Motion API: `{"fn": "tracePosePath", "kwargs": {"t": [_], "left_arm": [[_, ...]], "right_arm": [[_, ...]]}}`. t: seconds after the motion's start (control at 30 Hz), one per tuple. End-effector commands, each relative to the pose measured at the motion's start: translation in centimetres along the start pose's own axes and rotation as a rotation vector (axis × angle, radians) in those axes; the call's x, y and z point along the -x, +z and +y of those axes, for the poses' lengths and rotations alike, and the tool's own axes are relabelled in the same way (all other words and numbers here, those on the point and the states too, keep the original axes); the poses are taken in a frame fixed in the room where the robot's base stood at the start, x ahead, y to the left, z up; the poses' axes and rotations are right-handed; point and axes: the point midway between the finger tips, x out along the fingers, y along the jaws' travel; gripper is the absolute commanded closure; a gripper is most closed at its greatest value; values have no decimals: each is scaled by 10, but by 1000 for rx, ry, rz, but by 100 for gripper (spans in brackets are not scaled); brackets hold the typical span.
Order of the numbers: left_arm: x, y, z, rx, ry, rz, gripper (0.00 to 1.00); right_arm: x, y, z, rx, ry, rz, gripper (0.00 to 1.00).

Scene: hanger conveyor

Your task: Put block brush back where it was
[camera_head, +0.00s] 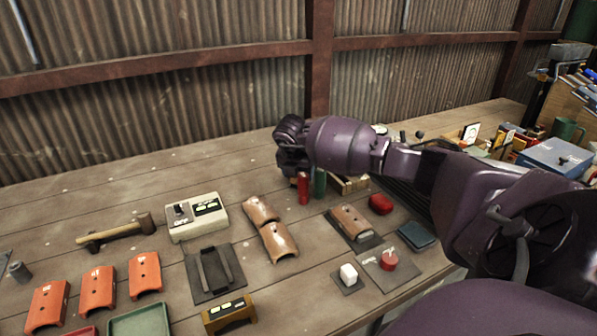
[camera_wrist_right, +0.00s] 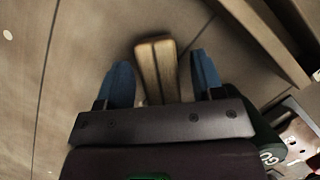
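In the right wrist view, a tan wooden piece with a lengthwise groove (camera_wrist_right: 153,72) lies between the blue fingers of my right gripper (camera_wrist_right: 160,64). It may be the block brush, but no bristles show. The fingers stand apart with a visible gap on the right side of the piece, so the gripper looks open around it. In the head view, my right arm reaches to the back middle of the table, and its wrist hides the fingers and that piece. My left gripper is not in view.
On the table (camera_head: 75,200) are a dark mat with two bars (camera_head: 213,272), a hammer (camera_head: 115,233), a white box (camera_head: 197,216), orange curved pieces (camera_head: 97,290), a red cylinder (camera_head: 303,188) and a green one (camera_head: 320,182) near my right wrist. The back left is clear.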

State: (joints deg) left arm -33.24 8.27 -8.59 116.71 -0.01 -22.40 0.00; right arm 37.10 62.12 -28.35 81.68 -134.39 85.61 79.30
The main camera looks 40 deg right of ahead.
Motion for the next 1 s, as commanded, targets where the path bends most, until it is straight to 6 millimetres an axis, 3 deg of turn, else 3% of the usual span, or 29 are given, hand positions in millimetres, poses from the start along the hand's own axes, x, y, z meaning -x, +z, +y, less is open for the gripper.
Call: {"fn": "tracePosePath", "kwargs": {"t": [0.37, 0.8, 1.0], "left_arm": [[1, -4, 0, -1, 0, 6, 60], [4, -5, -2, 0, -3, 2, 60], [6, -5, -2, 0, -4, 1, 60]], "right_arm": [[11, 2, 0, 0, 3, -1, 39], [90, 2, 0, 0, 4, -3, 39], [115, 2, 0, 0, 2, -1, 39]]}}
